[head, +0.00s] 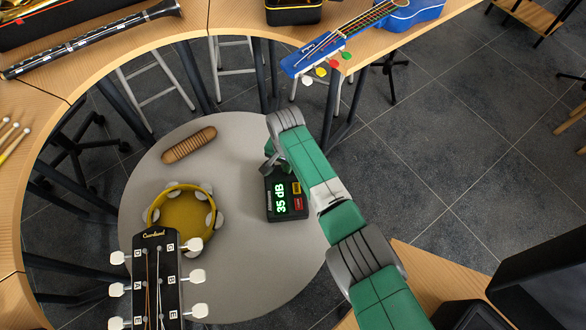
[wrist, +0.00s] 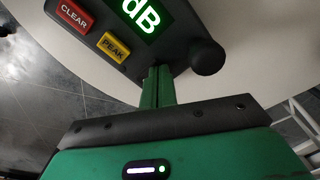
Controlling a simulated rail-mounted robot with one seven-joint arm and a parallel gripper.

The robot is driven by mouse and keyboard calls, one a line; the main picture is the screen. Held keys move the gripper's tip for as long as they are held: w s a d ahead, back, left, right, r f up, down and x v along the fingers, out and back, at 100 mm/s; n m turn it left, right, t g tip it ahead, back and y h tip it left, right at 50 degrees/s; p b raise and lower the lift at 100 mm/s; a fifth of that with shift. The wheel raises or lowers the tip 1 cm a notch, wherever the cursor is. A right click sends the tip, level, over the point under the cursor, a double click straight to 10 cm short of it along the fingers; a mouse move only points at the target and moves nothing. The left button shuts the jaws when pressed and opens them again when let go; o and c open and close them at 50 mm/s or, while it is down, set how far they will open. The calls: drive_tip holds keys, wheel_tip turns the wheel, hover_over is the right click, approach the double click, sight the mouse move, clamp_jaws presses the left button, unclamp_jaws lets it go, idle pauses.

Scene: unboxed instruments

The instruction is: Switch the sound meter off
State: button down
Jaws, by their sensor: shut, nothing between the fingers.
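The sound meter (head: 273,212) is a dark box on the round grey table, its lit green display reading "35 dB" in the head view. In the wrist view the meter (wrist: 180,45) shows part of the display, a red CLEAR button (wrist: 74,16), a yellow PEAK button (wrist: 112,46) and a dark round knob (wrist: 207,57) at its corner. My gripper (wrist: 157,72) is shut and empty, its green fingertips at the meter's edge between the PEAK button and the knob. I cannot tell whether they touch. In the head view my gripper (head: 269,166) is at the meter's upper end.
The round grey table (head: 245,265) also holds a wooden guiro (head: 188,145) and a yellow tambourine (head: 183,213). A guitar headstock (head: 155,270) juts in at the lower left. A blue guitar (head: 320,52) overhangs the curved wooden counter (head: 95,62).

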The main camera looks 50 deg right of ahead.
wheel_tip(320, 180, up, 7)
drive_tip(key=p, duration=0.7)
idle(0.5)
